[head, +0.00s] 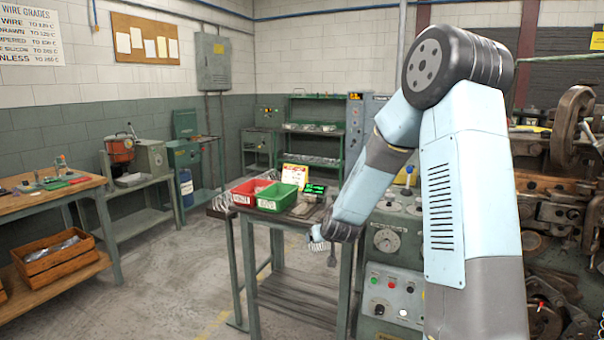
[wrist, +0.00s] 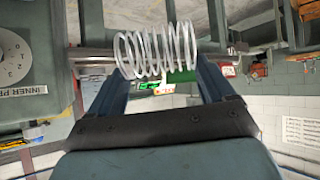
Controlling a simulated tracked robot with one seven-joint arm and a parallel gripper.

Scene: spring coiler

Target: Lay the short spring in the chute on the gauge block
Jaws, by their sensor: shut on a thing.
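My gripper (wrist: 158,65) is shut on a pale wire spring (wrist: 150,50), which lies crosswise between the two fingers in the wrist view. In the head view my gripper (head: 324,245) hangs at the right front edge of the small table, and the spring (head: 316,237) shows as a small pale coil there. A low brownish-grey block (head: 306,211), perhaps the gauge block, sits on the table just behind and left of my gripper. Its chute is too small to make out.
A red bin (head: 250,192) and a green bin (head: 277,197) stand on the table (head: 284,220), left of the block. A green-lit display (head: 314,189) and a yellow-white sign (head: 296,174) are behind. A grey control cabinet (head: 392,255) stands close on the right.

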